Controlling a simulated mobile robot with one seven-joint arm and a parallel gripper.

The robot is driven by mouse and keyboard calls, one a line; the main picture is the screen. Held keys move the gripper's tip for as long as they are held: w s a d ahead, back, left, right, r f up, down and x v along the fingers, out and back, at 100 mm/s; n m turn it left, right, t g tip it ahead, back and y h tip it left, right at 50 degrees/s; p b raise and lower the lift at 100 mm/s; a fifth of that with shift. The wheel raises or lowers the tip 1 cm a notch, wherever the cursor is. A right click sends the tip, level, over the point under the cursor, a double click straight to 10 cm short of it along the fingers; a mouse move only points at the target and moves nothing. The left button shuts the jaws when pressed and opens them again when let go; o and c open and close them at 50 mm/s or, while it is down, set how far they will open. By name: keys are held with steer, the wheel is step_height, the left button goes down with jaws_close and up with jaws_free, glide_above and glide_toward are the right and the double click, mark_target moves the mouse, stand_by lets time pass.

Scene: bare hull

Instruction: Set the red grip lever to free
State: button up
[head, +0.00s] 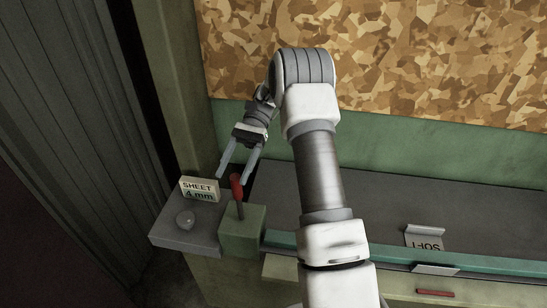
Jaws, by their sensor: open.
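The red grip lever (237,187) stands on a green block (242,231) at the left end of the bench. Its grip is red and a dark stem runs down into the block. It looks nearly upright. My gripper (234,175) is open, with its two pale fingers pointing down, one on each side of the red grip's top in this view. I cannot tell whether a finger touches the lever. No free mark on the lever block can be read.
The dark bench top (390,210) is mostly clear. A patterned panel (400,60) stands behind.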

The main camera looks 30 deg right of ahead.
steer(key=s+d+r+p, duration=0.2)
steer(key=s+d+r, duration=0.4)
steer(key=d, duration=0.3)
steer(key=shift+s+d+r, duration=0.2)
steer(key=shift+d+r, duration=0.2)
steer(key=shift+r, duration=0.25)
steer(key=s+a+r+n+t+h+b, duration=0.1)
steer(key=s+a+n+t+h+b, duration=0.6)
steer(key=s+t, duration=0.6)
steer(key=shift+s+a+n+t+h, duration=0.4)
steer(key=shift+a+n+t+h, duration=0.75)
steer(key=shift+a, duration=0.95)
